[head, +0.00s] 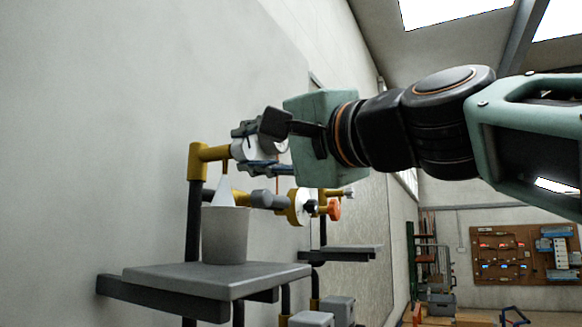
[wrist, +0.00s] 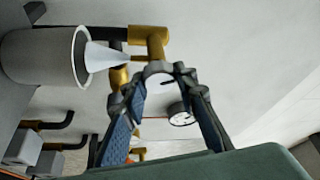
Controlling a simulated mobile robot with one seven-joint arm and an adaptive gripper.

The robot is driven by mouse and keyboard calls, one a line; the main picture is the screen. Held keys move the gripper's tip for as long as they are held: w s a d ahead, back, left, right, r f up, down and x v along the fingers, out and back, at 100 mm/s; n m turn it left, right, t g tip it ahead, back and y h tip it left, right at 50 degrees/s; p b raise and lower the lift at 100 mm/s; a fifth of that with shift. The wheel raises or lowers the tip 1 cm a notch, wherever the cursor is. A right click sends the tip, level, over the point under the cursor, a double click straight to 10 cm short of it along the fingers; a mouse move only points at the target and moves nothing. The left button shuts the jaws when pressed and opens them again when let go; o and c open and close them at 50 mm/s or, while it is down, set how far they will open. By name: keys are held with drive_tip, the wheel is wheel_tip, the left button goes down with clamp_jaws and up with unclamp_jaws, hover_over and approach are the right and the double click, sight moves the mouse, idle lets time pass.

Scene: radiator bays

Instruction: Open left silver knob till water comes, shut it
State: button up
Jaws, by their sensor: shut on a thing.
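My gripper (head: 258,150) reaches in from the right, its two fingers around the valve on the upper brass pipe (head: 205,152). In the wrist view my gripper (wrist: 160,84) has its fingertips on either side of the silver knob (wrist: 156,68) and is shut on it. A pale white cone (head: 222,190), which looks like running water, widens from the thin spout (head: 225,168) down into the grey bucket (head: 225,236). The cone (wrist: 104,57) also shows in the wrist view, entering the bucket (wrist: 40,58).
The bucket stands on a grey shelf (head: 200,277) by the white wall. A lower brass valve with an orange knob (head: 334,209) lies right of and below my gripper. A white gauge (wrist: 178,115) sits between my fingers' line of sight. A second shelf (head: 345,252) is farther back.

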drive_tip(key=shift+f, duration=0.1)
drive_tip(key=o, duration=1.1)
drive_tip(key=v, duration=1.2)
drive_tip(key=shift+d, duration=0.1)
